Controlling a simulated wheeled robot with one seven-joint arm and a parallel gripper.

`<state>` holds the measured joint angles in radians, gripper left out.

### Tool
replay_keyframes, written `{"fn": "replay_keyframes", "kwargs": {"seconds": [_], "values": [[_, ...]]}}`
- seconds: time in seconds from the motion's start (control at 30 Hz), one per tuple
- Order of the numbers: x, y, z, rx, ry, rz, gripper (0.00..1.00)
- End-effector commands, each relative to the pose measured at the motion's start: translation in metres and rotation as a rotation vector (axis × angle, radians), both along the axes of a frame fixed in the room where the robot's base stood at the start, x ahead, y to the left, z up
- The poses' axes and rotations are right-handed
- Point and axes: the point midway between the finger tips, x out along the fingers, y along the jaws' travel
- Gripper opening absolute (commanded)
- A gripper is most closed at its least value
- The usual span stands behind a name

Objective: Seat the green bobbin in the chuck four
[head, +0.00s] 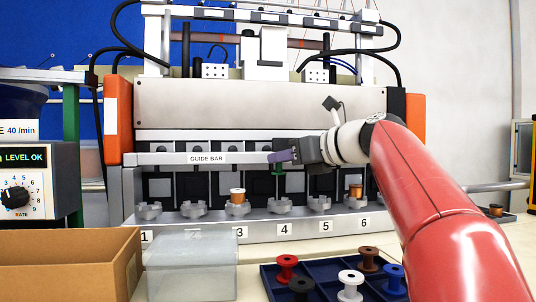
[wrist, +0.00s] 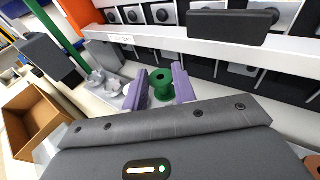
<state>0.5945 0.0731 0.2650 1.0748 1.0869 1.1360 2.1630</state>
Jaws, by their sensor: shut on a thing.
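My gripper (head: 278,157) is shut on the green bobbin (head: 278,169), which hangs upright below the purple fingers in front of the machine. In the wrist view the green bobbin (wrist: 161,90) sits between the two purple fingers. Chuck four (head: 281,206) is a grey pronged holder above the label 4. It looks empty. The bobbin is above it in the head view, with a visible gap between them. Chuck four is hidden in the wrist view.
The guide bar (head: 206,159) runs behind and level with my gripper. Chuck three holds a copper-wound bobbin (head: 237,196), and chuck six another (head: 355,191). A blue tray (head: 325,276) with several bobbins, a clear box (head: 190,268) and a cardboard box (head: 70,265) stand in front.

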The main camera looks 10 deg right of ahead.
Motion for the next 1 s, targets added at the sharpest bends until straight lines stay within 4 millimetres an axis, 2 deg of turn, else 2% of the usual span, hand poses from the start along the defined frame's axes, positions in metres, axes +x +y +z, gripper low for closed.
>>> {"fn": "replay_keyframes", "kwargs": {"seconds": [0.3, 0.5, 1.0], "values": [[0.000, 0.001, -0.036, 0.000, 0.002, 0.001, 0.02], [0.000, 0.000, -0.050, 0.000, 0.000, -0.001, 0.02], [0.000, 0.001, -0.053, 0.000, 0.000, 0.000, 0.02]]}}
